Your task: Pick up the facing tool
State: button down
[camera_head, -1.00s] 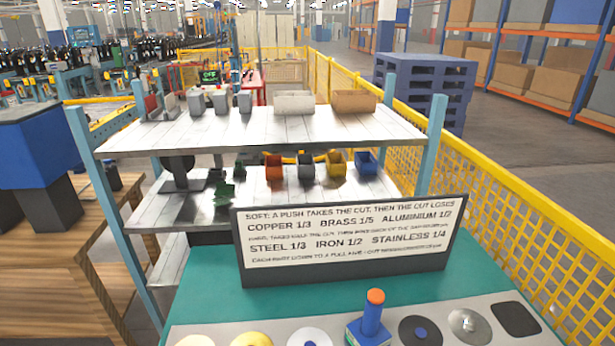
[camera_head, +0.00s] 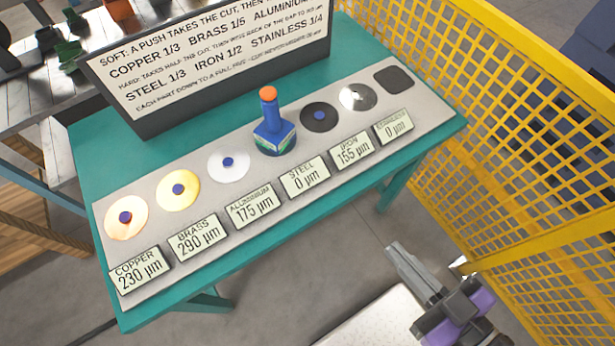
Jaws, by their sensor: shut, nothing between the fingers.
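The facing tool (camera_head: 271,128) has a blue upright handle, an orange cap and a wider blue base. It stands on the grey strip of the teal bench, in the row of discs, behind the steel readout (camera_head: 305,177). Its base covers most of what lies under it. My gripper (camera_head: 400,254) is at the lower right, in front of the bench and apart from the tool. Its grey fingers look closed, with nothing seen between them.
Discs of copper (camera_head: 126,217), brass (camera_head: 178,189), aluminium (camera_head: 228,165), iron (camera_head: 319,117) and stainless (camera_head: 357,97) flank the tool. A dark square pad (camera_head: 393,80) ends the row. A sign board (camera_head: 205,65) rises behind. A yellow mesh fence (camera_head: 500,140) stands right.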

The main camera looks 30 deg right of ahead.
aim_at(275, 133)
jog(key=i+j, duration=0.1)
jog(key=j, duration=0.6)
jog(key=i+j, duration=0.1)
jog(key=j, duration=0.55)
jog(key=z, duration=0.05)
